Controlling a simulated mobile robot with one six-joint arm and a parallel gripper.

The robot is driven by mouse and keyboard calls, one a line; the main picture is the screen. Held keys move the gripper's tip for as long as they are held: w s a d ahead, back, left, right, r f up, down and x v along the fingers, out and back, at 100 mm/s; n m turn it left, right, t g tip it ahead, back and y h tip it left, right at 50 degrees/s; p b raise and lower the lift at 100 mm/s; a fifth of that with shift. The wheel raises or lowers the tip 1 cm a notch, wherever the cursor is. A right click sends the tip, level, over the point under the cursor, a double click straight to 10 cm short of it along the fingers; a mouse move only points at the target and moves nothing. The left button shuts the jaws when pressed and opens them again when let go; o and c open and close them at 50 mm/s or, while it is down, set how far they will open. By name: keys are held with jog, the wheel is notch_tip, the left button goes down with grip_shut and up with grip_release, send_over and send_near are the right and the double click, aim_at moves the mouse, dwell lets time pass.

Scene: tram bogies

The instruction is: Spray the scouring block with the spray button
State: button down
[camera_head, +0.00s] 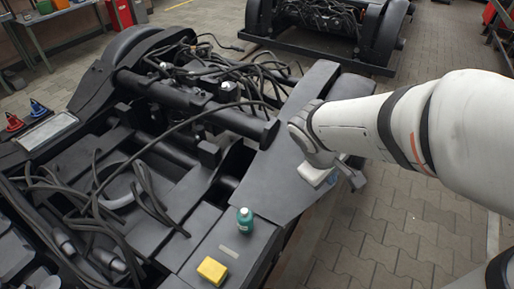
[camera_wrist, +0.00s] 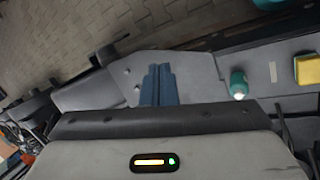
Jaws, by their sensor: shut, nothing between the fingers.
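A yellow block (camera_head: 212,270), which I take as the scouring block, lies on the dark flat beam of the bogie at the front. A small green bottle (camera_head: 244,219) stands upright just behind it; a spray button on it is too small to make out. In the wrist view the bottle (camera_wrist: 238,84) and the yellow block (camera_wrist: 307,69) are at the right. My gripper (camera_wrist: 159,72) has its blue fingers together and empty. It points over the grey plate, left of the bottle in that view and apart from both things.
The bogie frame (camera_head: 273,180) carries many loose black cables and pipes. A pale strip (camera_head: 229,251) lies between bottle and block. A light tray (camera_head: 47,131) with red and blue items beside it is at the left. Paved floor (camera_head: 400,220) is clear at the right.

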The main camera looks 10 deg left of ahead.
jog(key=w+a+f+n+t+b, duration=0.2)
jog(key=w+a+f+n+b, duration=0.3)
jog(key=a+f, duration=0.4)
jog(key=n+t+y+b, duration=0.1)
jog(key=n+t+b, duration=0.25)
jog(key=n, duration=0.65)
send_over(243, 213)
notch_tip(243, 213, down, 8)
jog(key=shift+r+p, duration=0.25)
jog(key=shift+p, duration=0.2)
jog(key=shift+a+f, duration=0.1)
jog(key=shift+f, duration=0.05)
jog(key=shift+m, duration=0.3)
notch_tip(243, 213, down, 8)
jog(key=b, duration=0.6)
jog(key=shift+f+b, duration=0.3)
jog(key=shift+b, duration=0.25)
jog(key=shift+f+b, duration=0.4)
jog(key=shift+b, duration=0.15)
